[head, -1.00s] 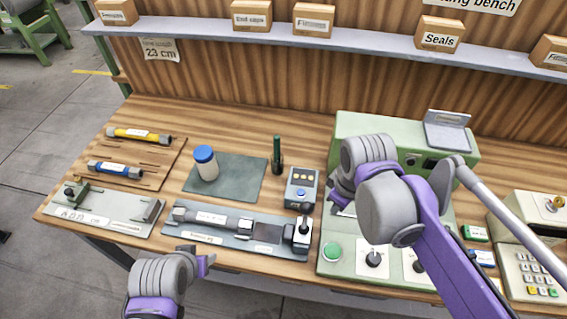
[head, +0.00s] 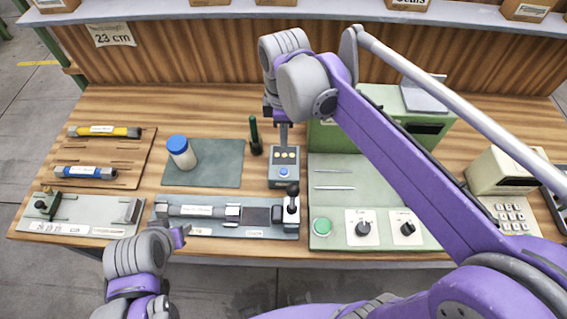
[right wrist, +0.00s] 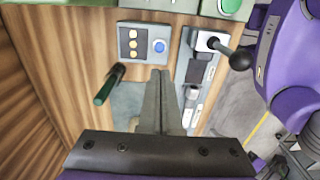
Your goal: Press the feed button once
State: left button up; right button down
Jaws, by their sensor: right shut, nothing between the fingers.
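A small grey box (head: 274,181) with several yellow lights and a round blue button (head: 284,173) stands on the bench. The box (right wrist: 124,44) and blue button (right wrist: 159,46) also show in the right wrist view. A larger green button (head: 322,227) sits on the green machine's front panel. I cannot read which button is the feed one. My right gripper (head: 283,142) is shut and empty, at the far edge of the box in the head view; its fingers (right wrist: 161,75) point down toward the bench. My left gripper (head: 182,236) hangs by the front edge, its jaws unclear.
The green machine (head: 330,205) has two black knobs. A grey fixture with a black-knobbed lever (head: 292,205) lies in front of the box. A blue-capped jar (head: 181,153) stands on a grey-green mat (head: 222,165).

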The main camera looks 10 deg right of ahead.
aim_at(284, 172)
pick_arm(q)
jog(key=shift+s+f, duration=0.2)
jog(key=shift+f, duration=0.1)
pick_arm(e)
notch_tip(284, 172, down, 13)
jog(key=shift+r, duration=0.15)
